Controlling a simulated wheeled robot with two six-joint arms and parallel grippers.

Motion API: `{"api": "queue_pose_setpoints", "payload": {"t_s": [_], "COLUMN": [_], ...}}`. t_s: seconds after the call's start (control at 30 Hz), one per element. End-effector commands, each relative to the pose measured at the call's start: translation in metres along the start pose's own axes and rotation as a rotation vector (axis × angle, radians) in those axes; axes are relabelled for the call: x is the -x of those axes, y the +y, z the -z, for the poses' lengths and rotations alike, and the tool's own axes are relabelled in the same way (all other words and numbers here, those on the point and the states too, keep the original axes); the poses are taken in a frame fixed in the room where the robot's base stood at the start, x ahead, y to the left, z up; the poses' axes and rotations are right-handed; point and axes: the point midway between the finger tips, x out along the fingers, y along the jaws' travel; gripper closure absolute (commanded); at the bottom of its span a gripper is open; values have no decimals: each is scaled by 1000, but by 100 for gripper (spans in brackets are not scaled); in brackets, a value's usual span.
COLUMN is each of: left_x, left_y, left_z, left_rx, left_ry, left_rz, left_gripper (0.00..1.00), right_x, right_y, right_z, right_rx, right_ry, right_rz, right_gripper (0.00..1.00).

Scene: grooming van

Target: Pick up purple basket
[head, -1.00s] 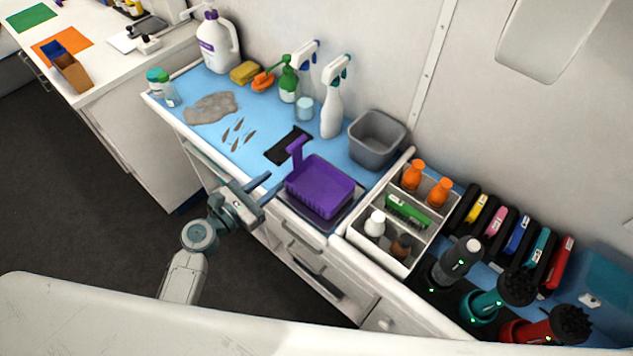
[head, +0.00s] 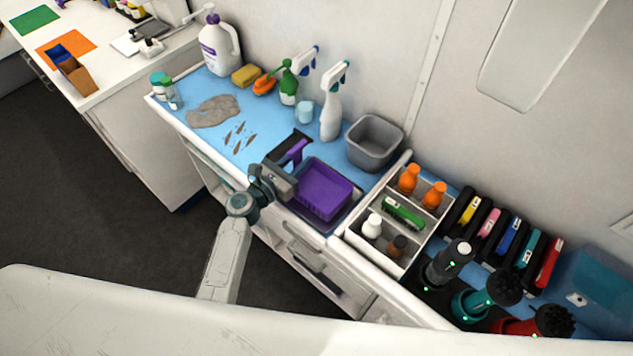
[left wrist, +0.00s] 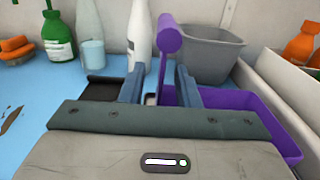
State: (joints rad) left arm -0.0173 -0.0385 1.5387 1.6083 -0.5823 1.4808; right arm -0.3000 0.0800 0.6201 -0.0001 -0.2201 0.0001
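The purple basket (head: 325,188) sits on a dark mat at the front of the blue counter. Its upright handle (head: 297,151) rises at its left side. It also shows in the left wrist view, where the basket (left wrist: 258,118) is partly hidden behind my gripper. My left gripper (head: 291,160) is at the handle, its fingers spread apart. My right gripper is not in view.
A grey bin (head: 375,142) stands behind the basket, and a white spray bottle (head: 330,115) behind the handle. A white divided organizer (head: 396,220) with small bottles is close on the right. Bare blue counter (head: 205,92) lies farther left.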

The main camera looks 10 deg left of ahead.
Motion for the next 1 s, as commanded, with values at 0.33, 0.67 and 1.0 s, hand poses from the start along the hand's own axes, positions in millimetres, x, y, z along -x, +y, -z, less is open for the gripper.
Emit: {"api": "queue_pose_setpoints", "payload": {"t_s": [0.33, 0.67, 1.0], "left_x": [-2, -2, -2], "left_y": [0, 0, 0], "left_z": [1, 1, -33], "left_rx": [-1, -1, -4], "left_ry": [1, 0, -3], "left_rz": [0, 0, 0], "left_gripper": [91, 100, 100], "right_x": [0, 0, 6], "right_y": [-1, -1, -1], "right_z": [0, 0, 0], "right_rx": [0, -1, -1], "right_ry": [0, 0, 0], "right_rz": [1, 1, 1], "right_gripper": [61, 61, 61]}}
